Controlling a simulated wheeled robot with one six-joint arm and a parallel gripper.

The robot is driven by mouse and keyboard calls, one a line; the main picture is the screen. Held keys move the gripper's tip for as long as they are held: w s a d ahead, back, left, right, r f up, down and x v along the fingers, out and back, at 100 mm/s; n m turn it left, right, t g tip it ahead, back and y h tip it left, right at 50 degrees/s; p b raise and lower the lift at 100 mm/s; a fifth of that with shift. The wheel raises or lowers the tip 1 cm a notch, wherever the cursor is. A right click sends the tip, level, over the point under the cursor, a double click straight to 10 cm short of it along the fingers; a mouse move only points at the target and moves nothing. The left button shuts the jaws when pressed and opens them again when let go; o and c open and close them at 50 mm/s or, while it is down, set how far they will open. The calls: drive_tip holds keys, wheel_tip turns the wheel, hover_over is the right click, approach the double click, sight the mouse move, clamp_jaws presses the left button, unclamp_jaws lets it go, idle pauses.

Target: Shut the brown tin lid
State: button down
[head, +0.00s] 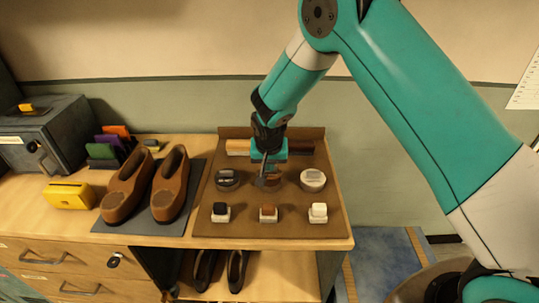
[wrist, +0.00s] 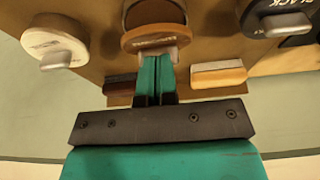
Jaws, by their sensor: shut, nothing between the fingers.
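The brown tin (head: 274,184) stands in the middle of a row of three on the brown tray, partly hidden by my gripper in the head view. In the wrist view the brown tin (wrist: 150,12) shows its round brown inside, and its lid (wrist: 150,38) stands raised at the edge nearest my gripper. A small grey tab shows on the lid. My gripper (wrist: 158,68) is shut and empty, with its teal fingertips close to the lid's outer side. I cannot tell whether they touch. My gripper (head: 267,160) points down in the head view.
A black tin (head: 228,180) and a white tin (head: 313,180) flank the brown one. Brown shoes (head: 170,184) stand left of the tray (head: 245,230).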

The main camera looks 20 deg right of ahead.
drive_tip(key=shift+s+a+f+b, duration=0.15)
drive_tip(key=shift+s+f+b, duration=0.45)
drive_tip(key=shift+b, duration=0.35)
drive_tip(key=shift+w, duration=0.15)
